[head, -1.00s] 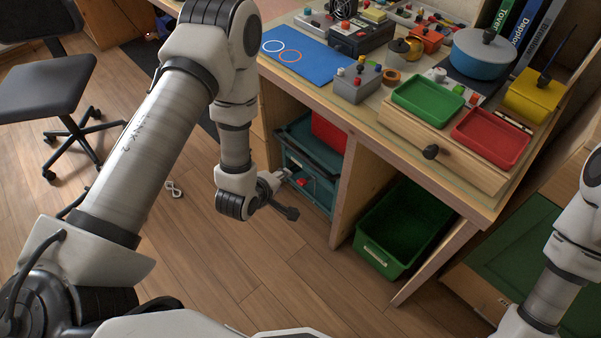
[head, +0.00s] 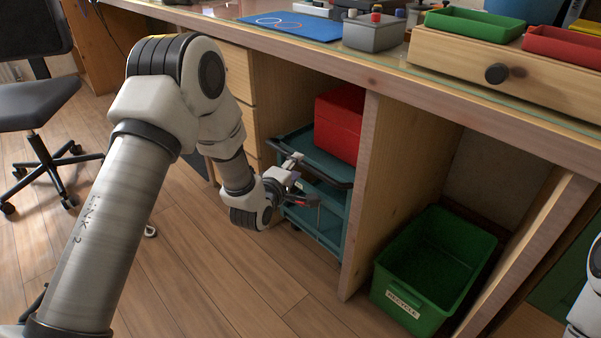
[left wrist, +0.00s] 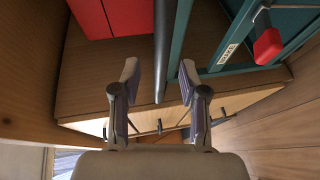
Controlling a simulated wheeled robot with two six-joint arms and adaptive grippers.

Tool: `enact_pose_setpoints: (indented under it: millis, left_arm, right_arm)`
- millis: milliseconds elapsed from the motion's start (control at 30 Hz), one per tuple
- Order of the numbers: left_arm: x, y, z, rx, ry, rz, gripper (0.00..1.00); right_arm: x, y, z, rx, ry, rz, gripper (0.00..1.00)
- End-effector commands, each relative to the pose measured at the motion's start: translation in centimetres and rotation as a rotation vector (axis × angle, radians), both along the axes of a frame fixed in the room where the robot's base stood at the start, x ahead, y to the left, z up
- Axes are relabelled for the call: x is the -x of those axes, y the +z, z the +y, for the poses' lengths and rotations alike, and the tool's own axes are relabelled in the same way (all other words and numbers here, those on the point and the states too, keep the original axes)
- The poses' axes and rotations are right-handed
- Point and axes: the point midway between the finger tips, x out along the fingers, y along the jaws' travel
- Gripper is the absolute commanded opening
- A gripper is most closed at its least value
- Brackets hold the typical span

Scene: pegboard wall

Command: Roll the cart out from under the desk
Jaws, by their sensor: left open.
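The teal cart (head: 331,217) stands in the bay under the desk, with a dark handle bar (head: 336,182) along its front. A red box (head: 339,124) sits on its top tray. My left gripper (head: 296,178) is at the front of the cart, close to the left part of the bar. In the left wrist view the two fingers (left wrist: 159,78) are open, and the dark bar (left wrist: 160,40) runs between them; I cannot tell whether they touch it. The red box (left wrist: 105,18) and teal cart frame (left wrist: 205,75) also show there. My right gripper is out of view.
A wooden desk panel (head: 375,190) stands right of the cart, and drawers (head: 236,75) stand left. A green recycle bin (head: 432,262) is in the neighbouring bay. An office chair (head: 40,105) is far left. The wooden floor in front of the cart is clear.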

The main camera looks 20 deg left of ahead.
Motion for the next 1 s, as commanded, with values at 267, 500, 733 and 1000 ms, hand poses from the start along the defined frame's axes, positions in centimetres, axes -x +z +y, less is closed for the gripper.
enact_pose_setpoints:
  millis: [267,500,733,1000]
  left_arm:
    - [-3.8,-1.0,0.0,0.0,0.001,0.001,0.43]
    - [-4.0,-0.8,0.0,0.0,0.001,0.002,0.4]
    - [-3.9,-0.9,0.0,0.001,0.001,0.002,0.0]
    - [-3.6,-0.9,0.2,0.001,0.001,0.004,0.0]
  right_arm:
    - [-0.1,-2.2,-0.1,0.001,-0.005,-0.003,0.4]
    - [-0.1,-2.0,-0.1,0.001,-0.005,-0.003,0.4]
    - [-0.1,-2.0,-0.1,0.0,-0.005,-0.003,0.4]
    - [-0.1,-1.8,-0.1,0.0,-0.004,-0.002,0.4]
